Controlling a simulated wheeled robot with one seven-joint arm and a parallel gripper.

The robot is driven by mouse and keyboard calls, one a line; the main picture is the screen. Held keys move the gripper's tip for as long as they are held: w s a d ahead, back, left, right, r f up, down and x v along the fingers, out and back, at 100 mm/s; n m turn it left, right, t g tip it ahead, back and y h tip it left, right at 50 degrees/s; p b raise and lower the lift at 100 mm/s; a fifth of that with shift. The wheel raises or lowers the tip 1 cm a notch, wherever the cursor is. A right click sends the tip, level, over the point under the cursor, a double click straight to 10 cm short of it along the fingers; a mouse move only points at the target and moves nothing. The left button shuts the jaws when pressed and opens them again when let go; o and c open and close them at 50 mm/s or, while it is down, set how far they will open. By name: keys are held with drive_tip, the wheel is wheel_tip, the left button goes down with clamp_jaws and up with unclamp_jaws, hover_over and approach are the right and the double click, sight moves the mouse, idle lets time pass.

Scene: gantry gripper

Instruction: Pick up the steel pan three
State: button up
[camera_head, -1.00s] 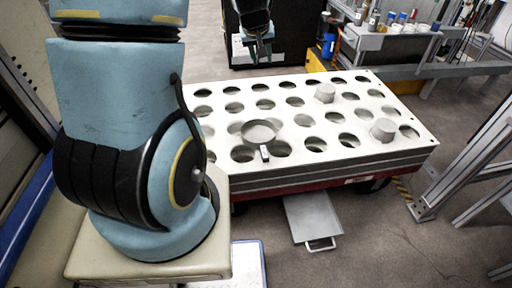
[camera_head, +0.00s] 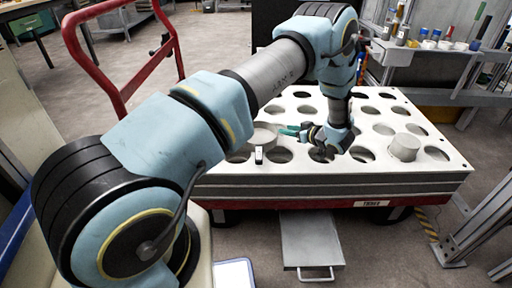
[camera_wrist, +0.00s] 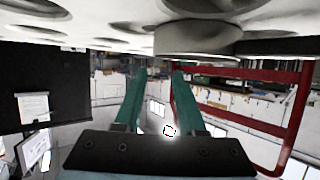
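The steel pan (camera_head: 262,138), round and grey with a short light handle at its front, sits on the white perforated table top at its left part. In the wrist view, where the scene appears upside down, a round grey pan-like body (camera_wrist: 196,38) shows at the top, just beyond the fingertips and right of them. My gripper (camera_head: 287,130) is low over the table, just right of the pan, with its green fingers pointing left toward it. In the wrist view the two green fingers (camera_wrist: 160,74) are apart with nothing between them. Contact with the pan cannot be made out.
The table top (camera_head: 440,172) has rows of round holes. A grey cylinder (camera_head: 404,147) stands on its right part. A red cart handle (camera_head: 112,92) rises behind left. A grey tray (camera_head: 309,245) lies in front below, and a metal frame (camera_head: 478,215) stands at right.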

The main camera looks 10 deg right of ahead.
sight(269, 126)
drive_tip(key=x, duration=0.4)
drive_tip(key=shift+d+b+x, duration=0.2)
drive_tip(key=shift+x, duration=1.35)
drive_tip(key=shift+d+b+x, duration=0.2)
drive_tip(key=shift+d+x, duration=0.05)
drive_tip(key=shift+x, duration=1.3)
drive_tip(key=shift+w+f, duration=0.15)
drive_tip(key=shift+f, duration=0.05)
drive_tip(key=shift+c, duration=0.2)
clamp_jaws()
drive_tip(key=shift+f, duration=0.1)
